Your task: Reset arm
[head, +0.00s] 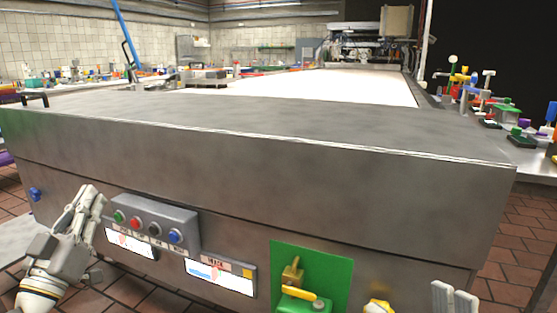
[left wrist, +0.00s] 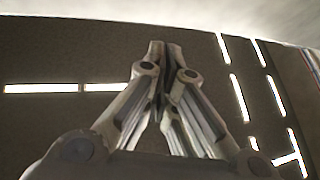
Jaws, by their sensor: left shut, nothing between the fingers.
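My left gripper (head: 93,194) is at the lower left of the head view, in front of the steel machine's front face and just left of its button box. Its fingers point up and are closed together. In the left wrist view the fingertips (left wrist: 158,47) meet with nothing between them. At the bottom right edge of the head view, two pale grey finger-like tips (head: 455,299) show, which look like my right gripper. The rest of it is cut off, so its opening is unclear.
The steel machine (head: 260,130) fills the middle, with a white belt (head: 320,86) behind. The button box (head: 150,222) and a green panel with a yellow valve (head: 292,272) are on its front. Tables with small coloured objects (head: 490,105) flank it. Brown tiles (head: 505,225) are clear at right.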

